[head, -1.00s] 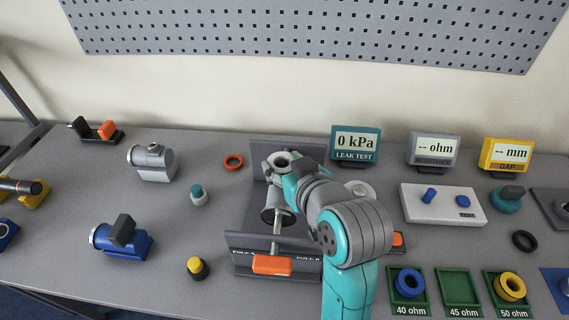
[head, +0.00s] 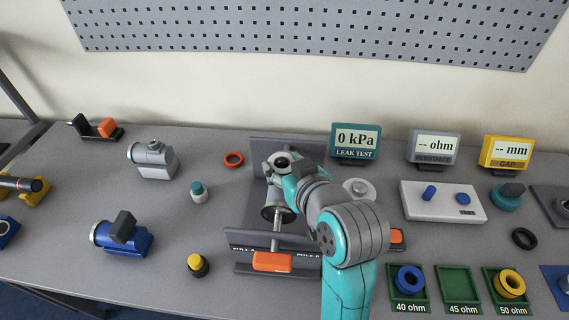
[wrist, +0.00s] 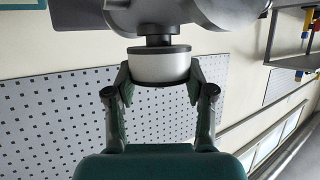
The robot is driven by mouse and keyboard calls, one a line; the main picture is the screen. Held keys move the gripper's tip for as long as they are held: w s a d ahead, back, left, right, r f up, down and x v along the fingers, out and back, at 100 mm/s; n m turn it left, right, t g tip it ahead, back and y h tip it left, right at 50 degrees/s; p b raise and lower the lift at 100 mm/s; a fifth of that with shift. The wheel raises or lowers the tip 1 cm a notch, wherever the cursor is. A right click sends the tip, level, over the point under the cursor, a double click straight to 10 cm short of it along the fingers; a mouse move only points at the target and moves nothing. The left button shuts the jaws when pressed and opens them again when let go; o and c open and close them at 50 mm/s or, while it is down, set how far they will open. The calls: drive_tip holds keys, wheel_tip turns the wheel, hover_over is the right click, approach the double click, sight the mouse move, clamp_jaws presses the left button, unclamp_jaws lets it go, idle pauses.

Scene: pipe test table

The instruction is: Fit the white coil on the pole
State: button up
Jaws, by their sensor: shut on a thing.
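My gripper (wrist: 158,84) is shut on the white coil (wrist: 158,67), with one finger on each side of it. The coil is a short white cylinder with a dark end flange. A dark neck, the pole (wrist: 158,41), shows between the coil and a grey valve body (wrist: 185,15); the wrist picture is upside down, so the coil is above the body. The coil is in line with the pole; how far the pole enters it is hidden. In the head view the coil's ring top (head: 282,161) shows its dark hole, with my gripper around it.
A clamp with an orange handle (head: 272,262) stands in front of the body, in a grey fixture (head: 285,148). A leak test display (head: 356,140) reads 0 kPa. To the right are a blue coil (head: 409,280), an empty green tray (head: 459,285) and a yellow coil (head: 510,284).

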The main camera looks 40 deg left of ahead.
drive_tip(key=o, duration=1.3)
drive_tip(key=shift+f, duration=0.15)
